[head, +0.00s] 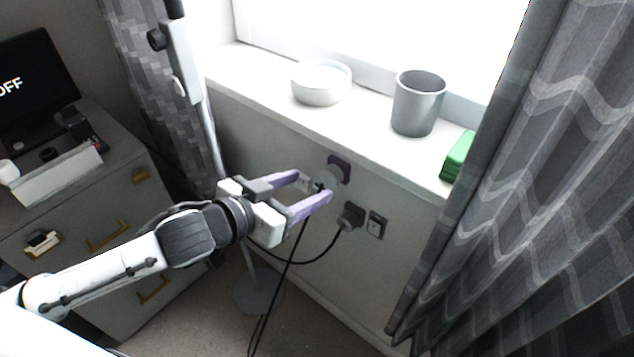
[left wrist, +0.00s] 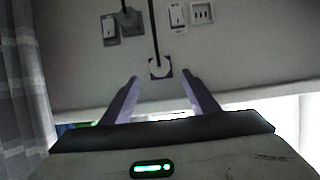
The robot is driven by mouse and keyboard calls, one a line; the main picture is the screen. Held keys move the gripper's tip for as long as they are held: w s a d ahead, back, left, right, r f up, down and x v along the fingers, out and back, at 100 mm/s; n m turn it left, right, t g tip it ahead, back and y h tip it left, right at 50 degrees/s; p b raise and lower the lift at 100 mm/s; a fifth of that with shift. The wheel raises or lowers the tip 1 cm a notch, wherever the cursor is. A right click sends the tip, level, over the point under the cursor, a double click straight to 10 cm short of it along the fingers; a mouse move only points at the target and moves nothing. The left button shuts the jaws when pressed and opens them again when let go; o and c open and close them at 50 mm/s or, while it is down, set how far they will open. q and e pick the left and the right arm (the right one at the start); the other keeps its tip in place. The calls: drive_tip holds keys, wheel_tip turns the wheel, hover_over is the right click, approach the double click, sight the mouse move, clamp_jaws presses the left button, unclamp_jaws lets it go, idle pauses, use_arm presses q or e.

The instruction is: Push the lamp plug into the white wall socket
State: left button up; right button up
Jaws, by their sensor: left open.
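My left gripper (head: 312,186) is open, its purple fingers pointing at the wall below the windowsill. The left wrist view shows the gap between its fingertips (left wrist: 160,80) empty. A pale round plug (left wrist: 161,68) with a black cord sits against a dark square wall plate (head: 339,165), just beyond the fingertips and apart from them. My right gripper is not in view.
The sill holds a white bowl (head: 321,86), grey pot (head: 417,104) and green stack (head: 457,158). A lamp pole stands left, its round base (head: 258,294) on the floor; a curtain (head: 500,200) hangs right.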

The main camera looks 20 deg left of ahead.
sight(326, 179)
use_arm(q)
drive_tip(key=x, duration=0.7)
drive_tip(key=shift+w+d+f+b, duration=0.1)
drive_tip(key=shift+w+f+b, duration=0.05)
drive_tip(key=shift+b, duration=0.2)
drive_tip(key=c, duration=1.3)
